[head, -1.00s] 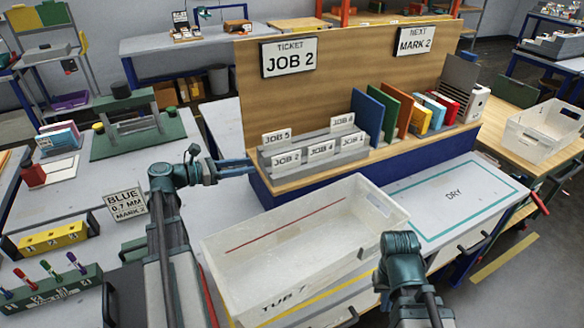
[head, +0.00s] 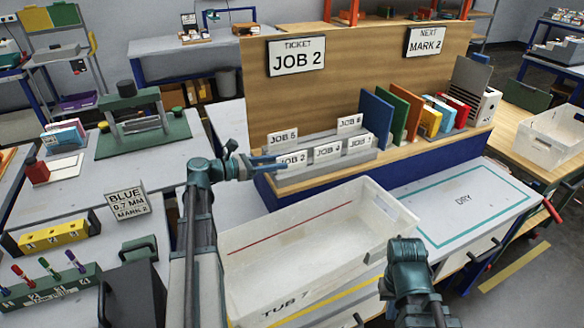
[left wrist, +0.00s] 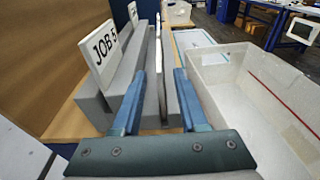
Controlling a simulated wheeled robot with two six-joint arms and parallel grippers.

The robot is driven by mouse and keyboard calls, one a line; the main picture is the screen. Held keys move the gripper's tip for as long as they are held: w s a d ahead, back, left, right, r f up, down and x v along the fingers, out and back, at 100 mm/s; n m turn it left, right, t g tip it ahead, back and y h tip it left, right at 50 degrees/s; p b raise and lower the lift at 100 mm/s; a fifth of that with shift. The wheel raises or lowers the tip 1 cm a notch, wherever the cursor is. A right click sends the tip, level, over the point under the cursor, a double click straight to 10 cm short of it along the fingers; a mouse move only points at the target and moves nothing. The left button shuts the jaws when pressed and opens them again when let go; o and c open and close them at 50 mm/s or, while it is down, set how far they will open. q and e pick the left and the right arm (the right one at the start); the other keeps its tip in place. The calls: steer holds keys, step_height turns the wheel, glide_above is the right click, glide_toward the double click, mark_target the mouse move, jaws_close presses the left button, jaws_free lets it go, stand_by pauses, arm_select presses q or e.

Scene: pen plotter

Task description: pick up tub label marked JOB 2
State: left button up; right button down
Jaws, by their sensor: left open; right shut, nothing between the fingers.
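The label marked JOB 2 (head: 292,160) is a small white card at the front left of the grey stepped label rack (head: 318,177). My left gripper (head: 270,163) is open, with its fingers pointing right at the card's left edge. In the left wrist view, my open fingers (left wrist: 157,98) lie either side of a thin upright piece seen edge-on. I cannot read it there, and I cannot tell if a finger touches it. The ticket sign (head: 296,56) above reads JOB 2. My right arm shows at the lower right, but its fingers do not show.
JOB 4 (head: 328,152) and JOB 1 (head: 360,143) stand close to the right; JOB 5 (head: 283,137) and JOB 6 (head: 350,122) stand behind. The wooden board (head: 350,90) rises behind the rack. A translucent tub (head: 310,250) lies in front, and the DRY area (head: 463,198) is clear.

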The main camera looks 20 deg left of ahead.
mark_target(292, 160)
arm_select(q)
steer(key=shift+w, duration=0.1)
steer(key=b+x, duration=0.1)
steer(key=x, duration=0.4)
steer(key=shift+w+d, duration=0.15)
steer(key=shift+d, duration=0.05)
jaws_close()
